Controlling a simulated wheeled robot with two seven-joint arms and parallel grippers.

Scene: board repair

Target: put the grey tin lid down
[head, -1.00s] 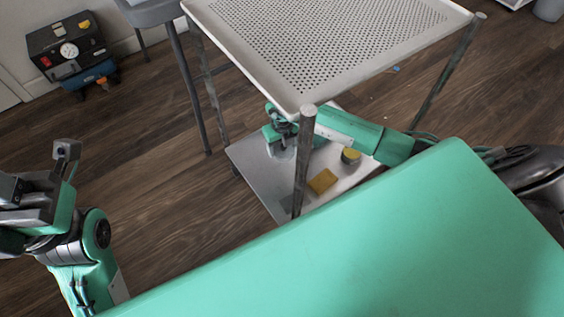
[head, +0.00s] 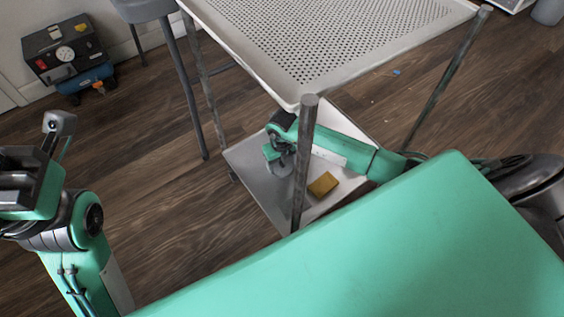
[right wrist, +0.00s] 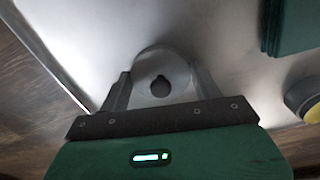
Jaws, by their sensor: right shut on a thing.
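The grey tin lid (right wrist: 160,78) is a round grey disc with a dark round spot in its middle. In the right wrist view it sits between the two fingers of my right gripper (right wrist: 160,90), which is shut on it. In the head view my right gripper (head: 280,155) is over the cart's lower shelf (head: 252,168), with the lid (head: 280,166) under it. I cannot tell whether the lid touches the shelf. My left gripper (head: 52,140) is at the far left, away from the cart; its jaw state is unclear.
A yellow sponge-like block (head: 322,184) lies on the lower shelf. A round tin with yellow inside (right wrist: 306,105) shows at the right wrist view's edge. A cart post (head: 303,165) stands before the shelf, and the perforated upper tray (head: 345,75) is above. The shelf's left part is bare.

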